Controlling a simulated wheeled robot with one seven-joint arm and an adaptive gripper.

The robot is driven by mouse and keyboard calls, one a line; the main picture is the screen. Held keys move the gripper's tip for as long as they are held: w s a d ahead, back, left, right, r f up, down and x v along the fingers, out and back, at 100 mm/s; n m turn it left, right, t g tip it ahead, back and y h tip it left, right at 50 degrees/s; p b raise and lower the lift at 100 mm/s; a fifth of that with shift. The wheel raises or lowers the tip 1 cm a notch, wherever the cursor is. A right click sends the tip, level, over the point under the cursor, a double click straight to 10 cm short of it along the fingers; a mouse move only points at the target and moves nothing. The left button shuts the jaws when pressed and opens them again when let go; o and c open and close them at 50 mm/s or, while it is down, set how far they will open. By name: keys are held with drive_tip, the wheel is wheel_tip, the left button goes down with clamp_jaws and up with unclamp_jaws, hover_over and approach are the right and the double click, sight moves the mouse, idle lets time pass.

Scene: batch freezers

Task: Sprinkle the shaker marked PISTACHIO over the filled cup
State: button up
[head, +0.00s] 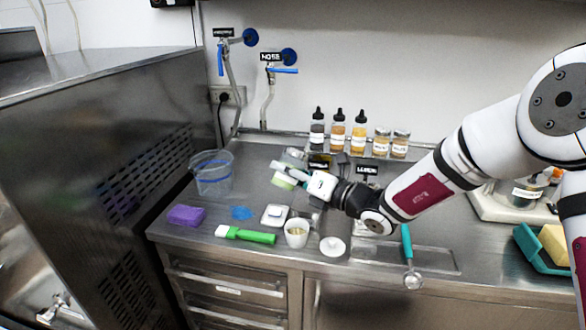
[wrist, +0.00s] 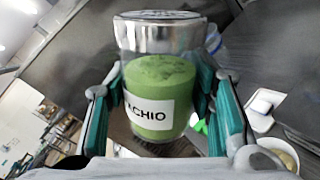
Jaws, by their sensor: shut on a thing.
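My gripper (head: 288,174) is shut on a clear shaker of green powder with a silver cap. In the wrist view the shaker (wrist: 150,85) stands between the teal-lined fingers, cap up, and its white label shows "ACHIO", with the start of the word hidden. In the head view the shaker (head: 283,183) is held above the counter, behind the white cup and slightly to its left. The cup (head: 297,233) stands upright near the front of the counter with something pale yellow inside. A pale cup-like rim (wrist: 280,152) also shows at the lower right of the wrist view.
Several bottles and jars (head: 359,133) stand on the rear shelf. A clear tub (head: 211,173), purple sponge (head: 187,215), green-handled brush (head: 245,235), small white square item (head: 275,215), white round lid (head: 332,246) and teal-handled scoop (head: 407,245) lie around the cup.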

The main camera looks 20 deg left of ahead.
wheel_tip(320, 180, down, 10)
drive_tip(key=s+m+b, duration=0.1)
drive_tip(key=m+b, duration=0.3)
drive_tip(key=m, duration=1.1)
drive_tip(key=shift+a+m, duration=0.15)
drive_tip(key=shift+m, duration=0.25)
drive_tip(key=shift+p, duration=1.15)
